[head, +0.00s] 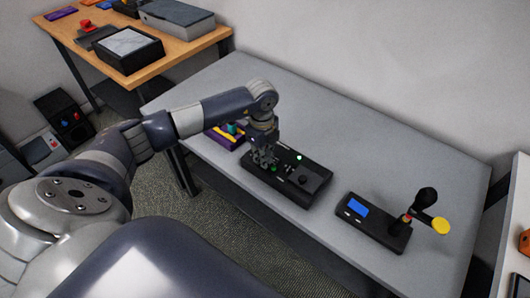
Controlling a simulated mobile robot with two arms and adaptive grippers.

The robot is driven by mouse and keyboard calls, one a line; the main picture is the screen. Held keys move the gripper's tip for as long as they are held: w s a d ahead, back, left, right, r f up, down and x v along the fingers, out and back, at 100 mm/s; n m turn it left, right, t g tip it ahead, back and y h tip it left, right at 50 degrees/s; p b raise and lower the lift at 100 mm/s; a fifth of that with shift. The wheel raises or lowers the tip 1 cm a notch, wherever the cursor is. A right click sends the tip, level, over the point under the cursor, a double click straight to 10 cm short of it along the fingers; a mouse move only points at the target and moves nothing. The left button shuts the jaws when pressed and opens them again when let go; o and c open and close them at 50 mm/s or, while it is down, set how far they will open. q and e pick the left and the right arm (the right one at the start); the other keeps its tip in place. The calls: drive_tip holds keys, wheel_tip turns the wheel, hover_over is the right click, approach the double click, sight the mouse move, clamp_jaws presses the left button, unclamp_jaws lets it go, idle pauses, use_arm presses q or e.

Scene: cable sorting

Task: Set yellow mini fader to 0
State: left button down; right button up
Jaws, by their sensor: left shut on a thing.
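A black control box (312,188) lies on the grey table, with a lit green light, a green button and a dark knob on its top. My left gripper (264,164) points down at the left end of this box. Its fingers are shut on a small part there, which they hide. I cannot make out a yellow mini fader or its setting; the fingers cover that end of the box. My right gripper is out of view.
A purple tray (223,140) with coloured items lies behind my left gripper. The grey table (350,130) is clear at the back. A wooden table (180,60) stands at upper left.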

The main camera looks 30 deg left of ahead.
use_arm(q)
drive_tip(key=shift+s+f, duration=0.15)
drive_tip(key=c, duration=1.7)
unclamp_jaws()
drive_tip(key=shift+s+r, duration=0.2)
drive_tip(key=shift+w, duration=0.1)
wheel_tip(320, 180, up, 12)
